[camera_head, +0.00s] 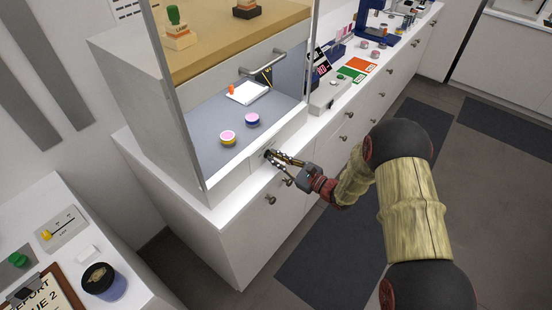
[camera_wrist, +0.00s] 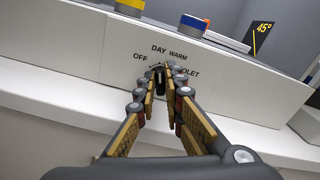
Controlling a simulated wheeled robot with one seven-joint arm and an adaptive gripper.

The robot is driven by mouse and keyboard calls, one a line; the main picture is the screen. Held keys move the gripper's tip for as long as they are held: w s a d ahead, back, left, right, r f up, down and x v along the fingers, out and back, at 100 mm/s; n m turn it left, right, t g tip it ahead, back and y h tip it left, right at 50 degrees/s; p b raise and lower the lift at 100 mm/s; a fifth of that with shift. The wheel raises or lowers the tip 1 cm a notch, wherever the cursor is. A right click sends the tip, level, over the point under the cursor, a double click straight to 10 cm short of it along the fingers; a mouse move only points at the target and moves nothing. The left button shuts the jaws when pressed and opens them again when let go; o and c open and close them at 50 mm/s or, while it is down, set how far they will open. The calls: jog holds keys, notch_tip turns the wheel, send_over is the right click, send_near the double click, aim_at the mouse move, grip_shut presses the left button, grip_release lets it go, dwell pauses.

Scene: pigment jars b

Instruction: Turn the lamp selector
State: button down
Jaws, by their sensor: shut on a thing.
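The lamp selector (camera_wrist: 159,67) is a small dark knob on the white front panel of the viewing booth. The labels OFF, DAY and WARM show around it in the wrist view, and a fourth label is partly covered, its end reading "OLET". My gripper (camera_wrist: 160,80) is shut on the knob, with its fingertips close together at the panel. In the head view my gripper (camera_head: 276,157) reaches the booth's lower front edge from the right. The fingers hide most of the knob, so I cannot tell which label it points to.
Inside the booth (camera_head: 190,120) are two pink-topped jars, one yellow-banded (camera_head: 228,138) and one blue-banded (camera_head: 252,120). A white pad (camera_head: 246,95) lies behind them. Drawer handles (camera_head: 271,199) stick out below my gripper. The floor to the right is clear.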

jog(key=c, duration=2)
grip_release()
jog(key=shift+o, duration=0.5)
jog(key=v, duration=1.2)
